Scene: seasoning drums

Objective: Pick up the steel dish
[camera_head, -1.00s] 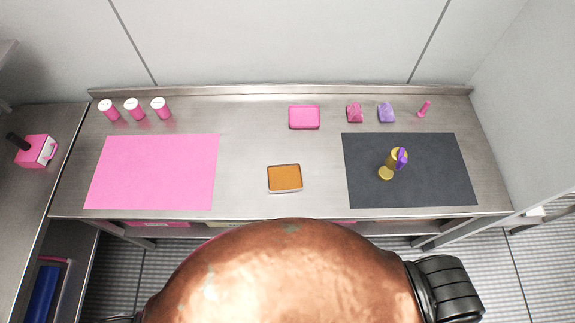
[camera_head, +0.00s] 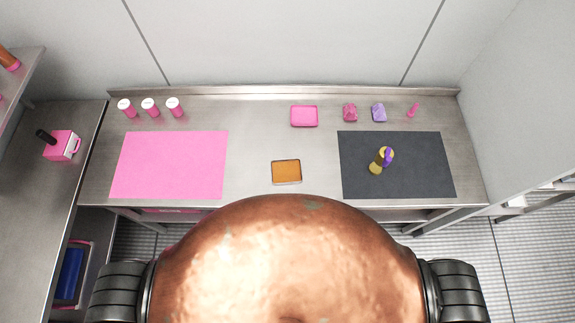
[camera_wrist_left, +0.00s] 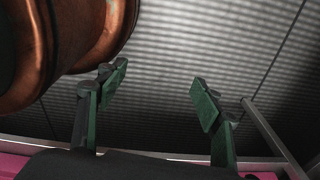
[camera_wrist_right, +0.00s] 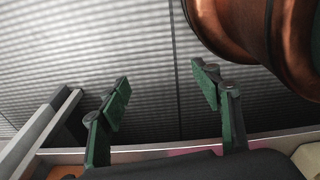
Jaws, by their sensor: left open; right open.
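A small square steel dish (camera_head: 286,182) with an orange-brown fill sits on the steel counter, near its front edge and about the middle. My own copper body covers the area just in front of it. My left gripper (camera_wrist_left: 160,90) is open and empty over the ribbed floor in the left wrist view. My right gripper (camera_wrist_right: 163,90) is open and empty over the floor in the right wrist view. Neither gripper shows in the head view, and neither touches the dish.
A pink mat (camera_head: 168,165) lies left of the dish and a dark mat (camera_head: 397,180) right, with a yellow-and-purple object (camera_head: 381,160) on it. A pink tray (camera_head: 304,116) and several pink shakers (camera_head: 150,108) stand behind. Counter around the dish is clear.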

